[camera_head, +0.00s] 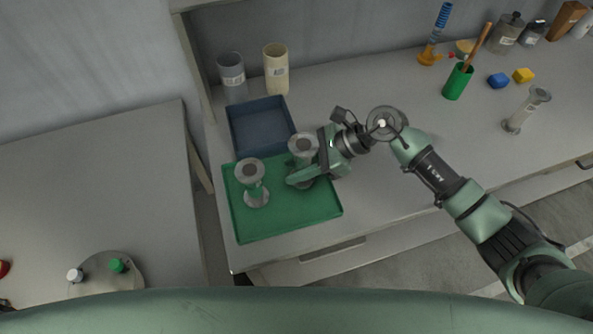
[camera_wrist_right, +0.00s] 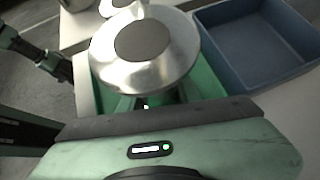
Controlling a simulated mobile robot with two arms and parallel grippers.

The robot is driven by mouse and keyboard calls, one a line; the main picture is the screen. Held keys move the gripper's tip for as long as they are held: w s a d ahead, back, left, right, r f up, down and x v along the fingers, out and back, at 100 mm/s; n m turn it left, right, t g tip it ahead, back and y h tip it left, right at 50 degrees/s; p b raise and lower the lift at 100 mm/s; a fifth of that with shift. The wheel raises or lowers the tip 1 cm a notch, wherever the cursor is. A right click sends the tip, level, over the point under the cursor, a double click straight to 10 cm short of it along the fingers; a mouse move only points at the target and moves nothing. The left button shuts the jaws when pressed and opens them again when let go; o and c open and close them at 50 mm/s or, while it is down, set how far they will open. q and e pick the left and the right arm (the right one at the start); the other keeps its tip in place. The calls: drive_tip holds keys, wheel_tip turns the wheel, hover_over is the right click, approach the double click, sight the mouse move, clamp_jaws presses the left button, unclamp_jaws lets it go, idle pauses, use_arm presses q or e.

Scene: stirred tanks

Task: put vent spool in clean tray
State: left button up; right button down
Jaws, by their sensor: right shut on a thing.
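A metal spool (camera_head: 303,144) with round end flanges stands upright over the back right part of the green tray (camera_head: 285,225). My right gripper (camera_head: 303,172) is shut on it, below its top flange. That flange (camera_wrist_right: 145,48) fills the upper middle of the right wrist view and hides the fingertips. I cannot tell whether its base touches the tray. A second, similar spool (camera_head: 250,172) stands upright in the left part of the green tray. A blue tray (camera_head: 235,133) lies behind and looks empty. No label shows which tray is the clean one. My left gripper is not in view.
A grey container (camera_head: 231,70) and a cream container (camera_head: 276,68) stand behind the blue tray. A green cup (camera_head: 457,82), small blocks and bottles stand at the back right. The front of the green tray is clear.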

wheel_tip(320, 180, down, 3)
drive_tip(key=shift+f, duration=0.1)
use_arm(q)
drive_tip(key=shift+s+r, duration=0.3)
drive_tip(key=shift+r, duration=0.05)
use_arm(e)
drive_tip(key=shift+f, duration=0.1)
drive_tip(key=c, duration=1)
unclamp_jaws()
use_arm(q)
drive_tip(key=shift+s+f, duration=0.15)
